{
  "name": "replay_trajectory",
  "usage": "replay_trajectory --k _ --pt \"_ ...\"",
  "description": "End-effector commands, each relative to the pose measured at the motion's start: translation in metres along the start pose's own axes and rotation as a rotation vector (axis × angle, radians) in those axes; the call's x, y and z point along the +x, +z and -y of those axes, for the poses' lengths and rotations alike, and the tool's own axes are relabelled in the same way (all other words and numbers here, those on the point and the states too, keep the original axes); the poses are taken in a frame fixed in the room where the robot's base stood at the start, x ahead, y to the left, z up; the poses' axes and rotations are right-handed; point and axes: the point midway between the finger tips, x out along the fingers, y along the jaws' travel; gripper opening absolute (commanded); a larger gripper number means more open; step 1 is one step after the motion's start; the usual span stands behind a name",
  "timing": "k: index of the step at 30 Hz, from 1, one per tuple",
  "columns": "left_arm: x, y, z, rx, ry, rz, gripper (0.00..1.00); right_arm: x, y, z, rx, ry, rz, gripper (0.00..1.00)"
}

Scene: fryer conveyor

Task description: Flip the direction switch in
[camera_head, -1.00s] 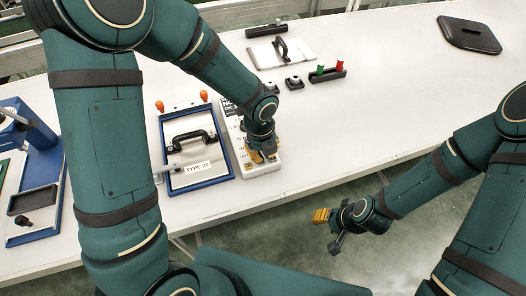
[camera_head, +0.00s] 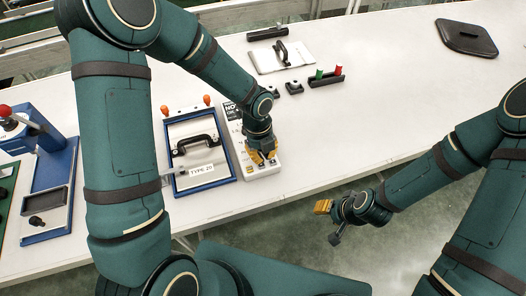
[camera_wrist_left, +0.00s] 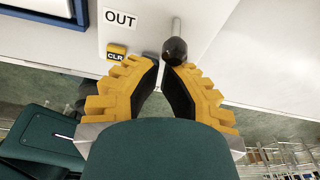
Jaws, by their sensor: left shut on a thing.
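The direction switch (camera_wrist_left: 175,48) is a thin metal lever with a round black knob, on a white control box (camera_wrist_left: 217,22) beside an "OUT" label (camera_wrist_left: 120,19). In the left wrist view, the yellow fingers of my left gripper (camera_wrist_left: 168,66) come together at the knob, shut on it. In the head view, my left gripper (camera_head: 262,153) is at the near end of the box (camera_head: 263,172) and hides the switch. My right gripper (camera_head: 325,207) hangs off the table's front edge, away from the box; its jaw opening is too small to tell.
A yellow "CLR" button (camera_wrist_left: 116,52) is beside the fingers. A blue-framed fixture (camera_head: 207,187) with a black handle and "TYPE 20" label stands left of the box. A blue press (camera_head: 50,160) is further left. The table's right side (camera_head: 390,120) is largely clear.

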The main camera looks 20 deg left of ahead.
Motion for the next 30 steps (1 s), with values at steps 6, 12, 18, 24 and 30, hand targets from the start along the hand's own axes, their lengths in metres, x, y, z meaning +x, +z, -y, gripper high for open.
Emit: replay_trajectory --k 6,12,18,24,30 --pt "-0.003 0.001 0.000 -0.004 0.006 -0.037 0.00 -0.012 -0.004 0.004 0.002 0.000 -0.005 0.47" --pt "-0.005 0.003 0.000 -0.006 0.011 -0.077 0.00 -0.023 -0.005 0.008 0.002 -0.003 -0.004 0.47" --pt "-0.009 0.006 0.001 -0.012 0.022 -0.152 0.00 -0.041 -0.007 0.014 0.001 -0.006 -0.005 0.47" --pt "-0.011 0.011 0.002 -0.017 0.036 -0.249 0.00 -0.053 -0.008 0.017 0.001 -0.009 -0.004 0.47" --pt "-0.013 0.015 0.003 -0.019 0.048 -0.329 0.00 -0.056 -0.008 0.018 0.001 -0.010 -0.004 0.47"
